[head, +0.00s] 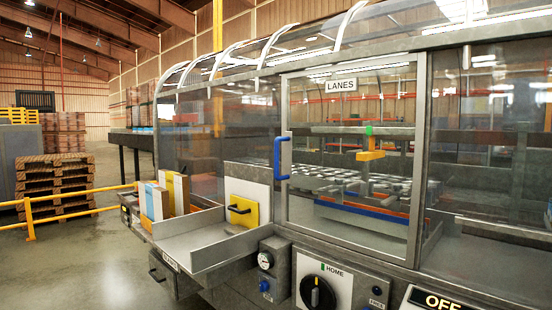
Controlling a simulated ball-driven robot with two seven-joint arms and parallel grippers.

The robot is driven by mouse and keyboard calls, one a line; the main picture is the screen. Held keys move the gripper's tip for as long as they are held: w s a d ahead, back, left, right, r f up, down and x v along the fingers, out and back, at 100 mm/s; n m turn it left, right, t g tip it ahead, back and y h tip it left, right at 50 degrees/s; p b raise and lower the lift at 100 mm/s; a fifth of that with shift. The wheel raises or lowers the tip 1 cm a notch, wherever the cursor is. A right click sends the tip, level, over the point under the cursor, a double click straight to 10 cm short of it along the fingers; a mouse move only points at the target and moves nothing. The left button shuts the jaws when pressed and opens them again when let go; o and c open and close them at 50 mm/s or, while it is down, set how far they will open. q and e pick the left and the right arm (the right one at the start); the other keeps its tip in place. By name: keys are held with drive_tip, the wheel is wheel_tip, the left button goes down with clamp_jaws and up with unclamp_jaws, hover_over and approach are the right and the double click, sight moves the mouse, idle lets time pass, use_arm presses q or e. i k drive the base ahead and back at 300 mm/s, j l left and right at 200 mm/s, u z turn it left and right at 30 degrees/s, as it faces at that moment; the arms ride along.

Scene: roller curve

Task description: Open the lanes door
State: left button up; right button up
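The lanes door (350,215) is a clear panel in a grey metal frame, with a "LANES" label (341,85) near its top. It looks closed in its frame. A blue vertical handle (281,158) is fixed on its left edge. Behind the panel, a yellow part with a green top (369,152) and rows of white round pieces (345,183) show. Neither of my grippers is in the head view, and nothing touches the handle.
A tray (215,250) with cartons (172,190) and a yellow block with a black handle (241,209) juts out left of the door. Below are a black knob marked HOME (317,292) and a gauge (265,260). A yellow rail (80,198) and pallets (52,185) stand at left.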

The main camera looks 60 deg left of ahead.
sight(347, 85)
drive_tip(key=u, duration=1.35)
drive_tip(key=i+j+z, duration=0.25)
drive_tip(key=i, duration=0.25)
drive_tip(key=j, duration=0.1)
